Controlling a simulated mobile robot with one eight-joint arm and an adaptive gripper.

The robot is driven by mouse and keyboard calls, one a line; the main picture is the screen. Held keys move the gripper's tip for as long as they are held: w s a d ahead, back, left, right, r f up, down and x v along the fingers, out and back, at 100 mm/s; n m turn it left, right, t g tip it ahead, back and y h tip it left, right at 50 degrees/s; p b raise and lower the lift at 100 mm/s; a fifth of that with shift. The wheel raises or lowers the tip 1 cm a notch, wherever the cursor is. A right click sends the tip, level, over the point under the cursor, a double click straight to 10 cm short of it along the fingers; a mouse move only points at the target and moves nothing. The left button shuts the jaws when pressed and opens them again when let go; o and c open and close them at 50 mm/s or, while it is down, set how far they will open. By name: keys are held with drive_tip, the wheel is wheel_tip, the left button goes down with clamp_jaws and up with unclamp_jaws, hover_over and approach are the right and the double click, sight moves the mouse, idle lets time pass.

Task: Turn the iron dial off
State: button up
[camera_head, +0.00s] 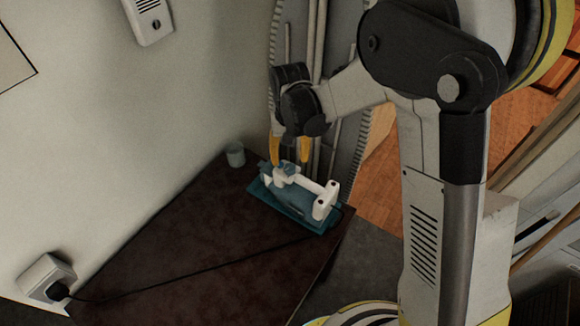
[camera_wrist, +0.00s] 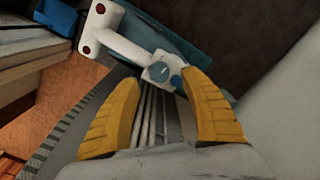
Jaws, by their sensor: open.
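A blue and white iron (camera_head: 300,196) sits on the dark brown table top, near its far right corner. Its white handle runs along the top. My gripper (camera_head: 289,160) is over the iron's far left end, with its yellow fingers pointing down and apart. In the wrist view the iron (camera_wrist: 118,37) lies beyond my fingers. A round grey-blue dial (camera_wrist: 158,71) shows at the handle's end, roughly between and just beyond the tips of my open gripper (camera_wrist: 160,85). I cannot tell whether a finger touches the iron.
The dark table (camera_head: 190,240) is mostly bare. A small grey cup (camera_head: 235,154) stands at its far edge by the wall. A black cord (camera_head: 190,279) runs across the table to a wall socket (camera_head: 46,278). A ribbed upright board (camera_head: 345,110) stands behind my gripper.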

sight(290, 167)
wheel_tip(290, 167, down, 4)
drive_tip(key=shift+w+f+b, duration=0.1)
drive_tip(key=shift+f+b, duration=0.15)
drive_tip(key=shift+b, duration=0.3)
clamp_jaws()
